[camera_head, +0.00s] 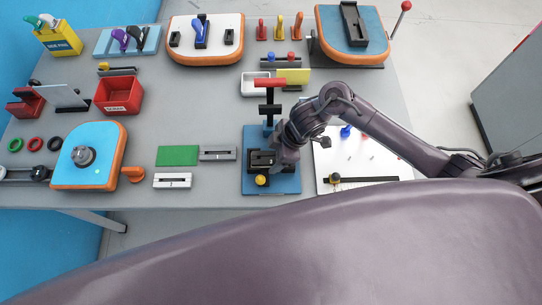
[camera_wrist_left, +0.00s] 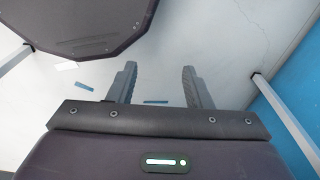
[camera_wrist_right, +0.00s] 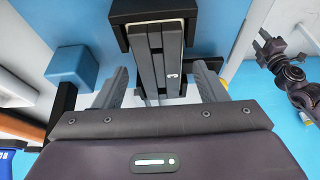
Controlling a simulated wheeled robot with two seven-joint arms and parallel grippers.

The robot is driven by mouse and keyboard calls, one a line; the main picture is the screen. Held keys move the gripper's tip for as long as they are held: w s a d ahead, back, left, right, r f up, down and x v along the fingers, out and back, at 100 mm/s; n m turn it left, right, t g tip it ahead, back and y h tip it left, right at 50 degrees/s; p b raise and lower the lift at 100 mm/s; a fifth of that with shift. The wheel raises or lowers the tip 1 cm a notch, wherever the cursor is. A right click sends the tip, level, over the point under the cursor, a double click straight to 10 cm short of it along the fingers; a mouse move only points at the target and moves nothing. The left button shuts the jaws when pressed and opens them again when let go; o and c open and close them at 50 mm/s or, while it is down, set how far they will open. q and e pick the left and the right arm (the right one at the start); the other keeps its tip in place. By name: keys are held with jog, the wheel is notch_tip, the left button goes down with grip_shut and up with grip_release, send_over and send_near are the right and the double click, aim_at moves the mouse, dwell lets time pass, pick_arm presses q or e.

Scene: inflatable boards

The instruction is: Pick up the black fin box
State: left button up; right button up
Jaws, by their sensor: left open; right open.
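My right gripper (camera_head: 268,158) is over the blue plate (camera_head: 285,184) at the table's front. In the right wrist view its fingers (camera_wrist_right: 164,86) are open on either side of a black slotted block (camera_wrist_right: 160,48) with a small white mark. I cannot tell whether they touch it. This block may be the black fin box; the gripper partly hides it in the head view. Another long black slotted box (camera_head: 353,24) lies on the blue board at the back right. My left gripper (camera_wrist_left: 160,85) is open and empty, with pale floor beyond it.
A red-topped post (camera_head: 270,83) stands behind the right gripper. A white panel (camera_head: 372,160) with pegs lies to its right, under my arm. A green block (camera_head: 177,155) and a grey slotted block (camera_head: 217,153) lie left. A red bin (camera_head: 119,95) stands further left.

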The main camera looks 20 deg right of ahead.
pick_arm(q)
jog(key=shift+s+f, duration=0.1)
jog(key=shift+s, duration=0.75)
pick_arm(e)
jog(key=c, duration=1.1)
